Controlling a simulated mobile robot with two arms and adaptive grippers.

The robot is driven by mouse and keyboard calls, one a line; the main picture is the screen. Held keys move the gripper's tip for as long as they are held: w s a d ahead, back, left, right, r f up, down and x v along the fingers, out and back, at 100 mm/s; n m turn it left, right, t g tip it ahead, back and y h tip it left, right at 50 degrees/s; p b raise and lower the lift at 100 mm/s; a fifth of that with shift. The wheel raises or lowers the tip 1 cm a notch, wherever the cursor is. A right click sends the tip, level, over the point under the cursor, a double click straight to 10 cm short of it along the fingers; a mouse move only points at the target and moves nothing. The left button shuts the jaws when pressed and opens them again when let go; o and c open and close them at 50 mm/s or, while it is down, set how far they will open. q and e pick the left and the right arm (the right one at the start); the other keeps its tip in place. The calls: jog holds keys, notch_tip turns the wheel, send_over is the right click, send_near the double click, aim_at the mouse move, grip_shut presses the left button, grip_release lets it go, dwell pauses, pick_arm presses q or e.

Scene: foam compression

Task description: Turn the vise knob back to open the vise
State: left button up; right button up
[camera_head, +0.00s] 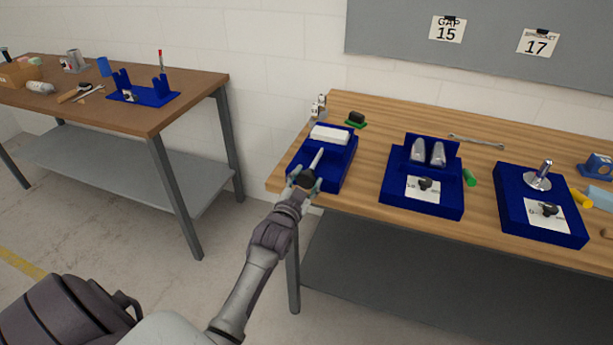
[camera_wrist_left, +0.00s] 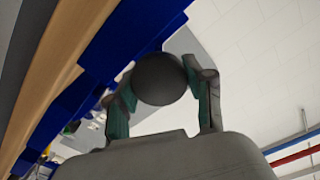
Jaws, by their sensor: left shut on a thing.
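The blue vise (camera_head: 337,170) stands at the left end of the wooden table. A white foam block (camera_head: 330,134) sits in it toward the back, with a pale screw rod (camera_head: 316,160) in front of it. My left gripper (camera_head: 304,180) is at the front of the vise, shut on the dark round knob (camera_head: 307,178). In the left wrist view the knob (camera_wrist_left: 158,79) is a dark ball between the two fingers, with the blue vise (camera_wrist_left: 130,42) behind it. The gripper partly hides the knob in the head view. My right gripper is not in view.
Two more blue fixtures (camera_head: 422,201) (camera_head: 541,222) stand to the right on the table. A small black and green item (camera_head: 356,119) lies behind the vise, and a wrench (camera_head: 475,141) lies farther back. A second table (camera_head: 150,117) stands at the left, across a floor gap.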

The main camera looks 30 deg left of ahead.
pick_arm(q)
jog(key=n+p, duration=0.1)
jog(key=n, duration=0.4)
jog(key=shift+n+p, duration=0.35)
jog(key=shift+n, duration=0.05)
jog(key=n+p, duration=0.1)
jog(key=n, duration=0.3)
jog(key=shift+a, duration=0.1)
jog(key=n, duration=0.5)
jog(key=shift+f, duration=0.1)
jog(key=shift+f+n, duration=0.1)
jog(key=shift+n, duration=2.1)
jog(key=o, duration=1.2)
jog(key=shift+c, duration=0.2)
jog(key=v, duration=1.2)
